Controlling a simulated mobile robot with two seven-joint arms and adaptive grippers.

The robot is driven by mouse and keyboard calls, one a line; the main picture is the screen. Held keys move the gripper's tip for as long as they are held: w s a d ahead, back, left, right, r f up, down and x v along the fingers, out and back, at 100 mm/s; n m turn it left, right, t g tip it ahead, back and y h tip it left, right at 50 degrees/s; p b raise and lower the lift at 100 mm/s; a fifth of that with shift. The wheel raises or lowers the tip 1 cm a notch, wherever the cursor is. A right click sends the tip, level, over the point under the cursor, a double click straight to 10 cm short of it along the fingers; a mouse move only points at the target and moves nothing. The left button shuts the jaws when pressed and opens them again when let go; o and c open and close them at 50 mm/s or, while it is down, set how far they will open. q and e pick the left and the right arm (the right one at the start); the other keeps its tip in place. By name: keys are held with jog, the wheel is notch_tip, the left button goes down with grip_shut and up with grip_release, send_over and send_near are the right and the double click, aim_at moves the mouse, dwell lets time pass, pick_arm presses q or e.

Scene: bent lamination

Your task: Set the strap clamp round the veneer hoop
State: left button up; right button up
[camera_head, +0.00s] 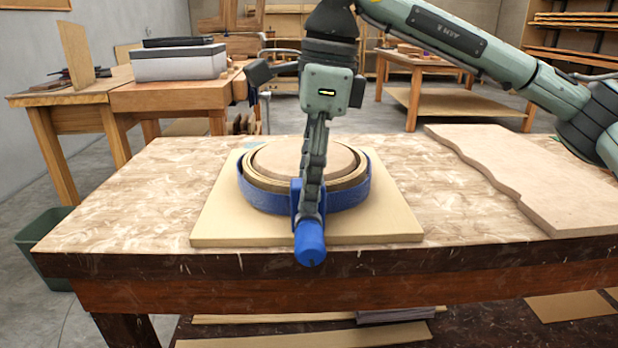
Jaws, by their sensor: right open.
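The veneer hoop (262,181) is a pale layered ring around a round wooden form (285,157), lying on a square board (385,225). The blue strap clamp (348,194) lies around the hoop's outside, visible at its front and sides. Its back part is hidden. Its blue handle (310,245) sticks out at the front, toward me. My right gripper (311,205) comes down from above and is open, with its fingers at the clamp's front just behind the handle. The fingers hide part of the clamp and hoop; contact is unclear. My left gripper is out of view.
The board rests on a workbench (130,205) with clear top to its left. A large wavy-edged sheet (545,180) lies on the right. A side bench (160,95) with a grey box (180,63) stands back left. A green bin (45,235) is on the floor.

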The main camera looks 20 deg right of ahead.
notch_tip(320, 180, up, 12)
jog(key=d, duration=0.1)
jog(key=shift+s+d, duration=0.25)
jog(key=shift+d, duration=0.05)
dwell(0.4)
